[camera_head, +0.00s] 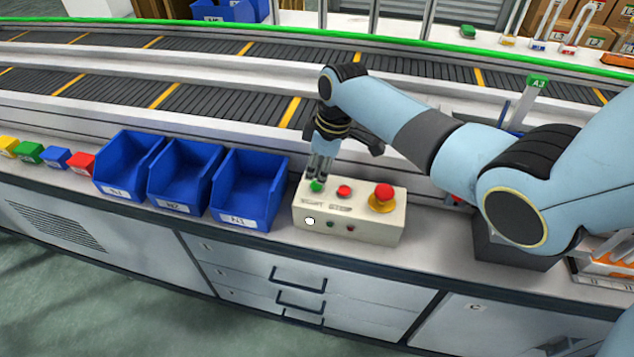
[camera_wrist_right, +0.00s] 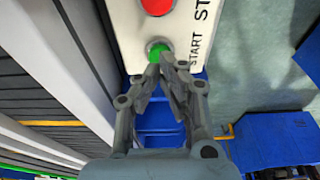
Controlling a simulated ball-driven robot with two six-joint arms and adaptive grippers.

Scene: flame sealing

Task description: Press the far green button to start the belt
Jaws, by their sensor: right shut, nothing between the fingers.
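A cream control box (camera_head: 370,232) stands on the counter at the centre. Its green START button (camera_head: 317,187) is at the left of the top face, with a red STOP button (camera_head: 344,191) to its right. My right gripper (camera_head: 318,172) is shut and empty, pointing down at the green button. In the right wrist view the shut fingertips (camera_wrist_right: 160,64) overlap the edge of the green button (camera_wrist_right: 157,49); I cannot tell whether they touch it. The red button (camera_wrist_right: 157,6) is beyond it. My left gripper is not in view.
A red mushroom button on a yellow base (camera_head: 383,196) is on the box's right. Blue bins (camera_head: 249,190) stand close on the left, with small coloured blocks beyond. Conveyor belts (camera_head: 220,100) run behind. A green item (camera_head: 467,31) lies past the belts.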

